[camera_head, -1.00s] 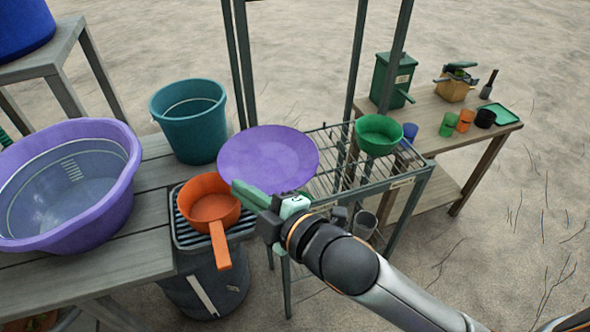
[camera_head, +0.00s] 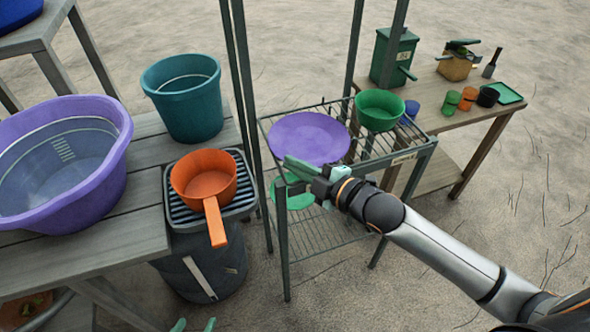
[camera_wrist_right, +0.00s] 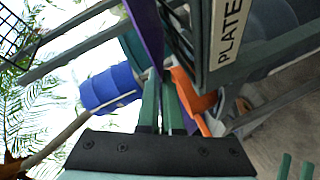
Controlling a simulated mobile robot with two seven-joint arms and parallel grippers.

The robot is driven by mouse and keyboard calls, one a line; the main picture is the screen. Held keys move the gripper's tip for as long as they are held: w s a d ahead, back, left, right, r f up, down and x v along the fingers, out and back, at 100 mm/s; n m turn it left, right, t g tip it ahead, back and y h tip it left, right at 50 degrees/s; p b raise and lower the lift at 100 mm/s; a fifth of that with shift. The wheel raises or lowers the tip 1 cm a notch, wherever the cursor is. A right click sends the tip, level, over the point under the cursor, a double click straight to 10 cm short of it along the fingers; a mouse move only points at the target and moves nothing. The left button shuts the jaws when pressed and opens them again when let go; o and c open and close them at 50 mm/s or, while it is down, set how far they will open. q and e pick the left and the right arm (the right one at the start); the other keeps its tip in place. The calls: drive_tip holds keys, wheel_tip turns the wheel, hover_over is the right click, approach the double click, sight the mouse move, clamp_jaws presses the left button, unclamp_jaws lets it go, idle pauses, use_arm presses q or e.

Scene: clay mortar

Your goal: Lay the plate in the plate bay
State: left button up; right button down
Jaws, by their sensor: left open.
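The purple plate (camera_head: 309,138) is over the left part of the wire rack's top shelf (camera_head: 357,160), left of the green bowl (camera_head: 380,109). My right gripper (camera_head: 300,168) is shut on the plate's near rim. In the right wrist view the plate (camera_wrist_right: 147,30) shows edge-on beyond the gripper's close-set green fingers (camera_wrist_right: 161,105). A label reading PLATE (camera_wrist_right: 229,35) is on a rack bar there. Whether the plate touches the wires I cannot tell. My left gripper (camera_head: 194,325) is open and empty at the bottom edge of the head view.
A green round item (camera_head: 292,192) is on the lower shelf. Rack posts (camera_head: 242,90) stand left of the plate. An orange pan (camera_head: 204,180), teal bucket (camera_head: 184,105) and purple tub (camera_head: 105,190) are at left. A bench (camera_head: 440,112) with cups stands behind right.

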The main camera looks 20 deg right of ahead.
drive_tip(key=shift+f, duration=0.45)
drive_tip(key=c, duration=1.4)
unclamp_jaws()
drive_tip(key=shift+f, duration=0.15)
drive_tip(key=shift+o, duration=0.2)
